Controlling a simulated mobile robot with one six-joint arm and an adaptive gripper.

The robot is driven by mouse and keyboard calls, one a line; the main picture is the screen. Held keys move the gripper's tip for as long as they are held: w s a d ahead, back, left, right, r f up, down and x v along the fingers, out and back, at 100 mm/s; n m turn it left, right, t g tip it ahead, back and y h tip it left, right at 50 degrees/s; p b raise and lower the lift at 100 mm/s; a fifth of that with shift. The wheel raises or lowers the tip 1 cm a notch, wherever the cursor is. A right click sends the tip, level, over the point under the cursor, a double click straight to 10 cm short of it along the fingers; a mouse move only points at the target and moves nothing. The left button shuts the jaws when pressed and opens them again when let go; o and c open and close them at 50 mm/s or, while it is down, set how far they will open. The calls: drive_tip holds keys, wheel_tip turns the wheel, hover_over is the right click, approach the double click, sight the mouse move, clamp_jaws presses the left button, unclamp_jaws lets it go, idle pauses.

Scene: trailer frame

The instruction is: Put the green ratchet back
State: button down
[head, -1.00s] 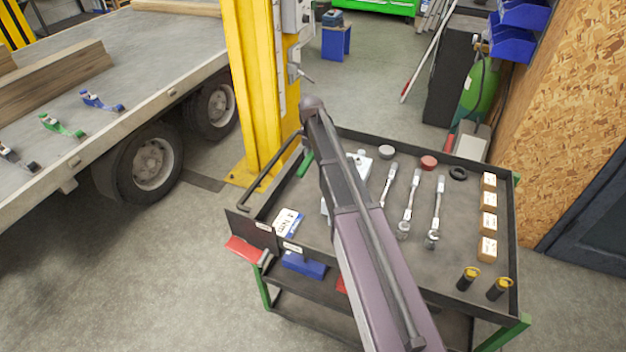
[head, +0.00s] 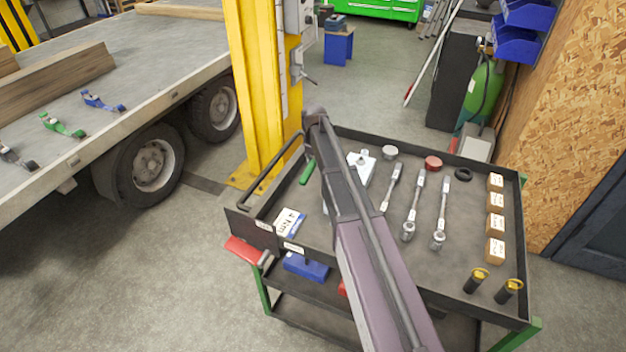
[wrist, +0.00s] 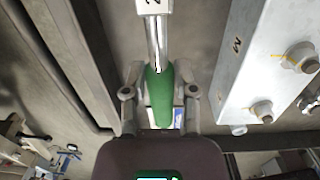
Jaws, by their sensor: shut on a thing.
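The green ratchet has a green handle (wrist: 159,98) and a silver shaft with a white tag reading "2" at the top of the wrist view. My gripper (wrist: 160,84) is shut on the handle, one finger on each side. In the head view a green handle (head: 307,172) shows at the left of the black cart tray (head: 335,247), beside my arm; my gripper is hidden there. I cannot tell whether the ratchet touches the tray. Several silver ratchets, including one at the right (head: 440,215), lie in the tray.
A metal block with bolts (wrist: 265,60) is right of the ratchet. Tagged boxes (head: 495,222) and two yellow-topped cylinders (head: 510,290) line the tray's right side. A yellow post (head: 255,90) stands behind the cart. The flatbed (head: 150,60) carries straps, including a green one (head: 62,125).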

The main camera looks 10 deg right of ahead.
sight(314, 181)
drive_tip(key=shift+f+b, duration=0.95)
drive_tip(key=shift+f, duration=0.35)
drive_tip(key=shift+f, duration=0.1)
drive_tip(key=shift+f+b, duration=1.8)
drive_tip(key=shift+b, duration=0.1)
drive_tip(key=shift+c, duration=2)
unclamp_jaws()
drive_tip(key=shift+r, duration=0.15)
drive_tip(key=r+p, duration=0.8)
drive_tip(key=s+r+p, duration=0.1)
drive_tip(key=r+p, duration=0.2)
drive_tip(key=p, duration=0.1)
drive_tip(key=shift+a+r, duration=0.15)
drive_tip(key=shift+r, duration=0.25)
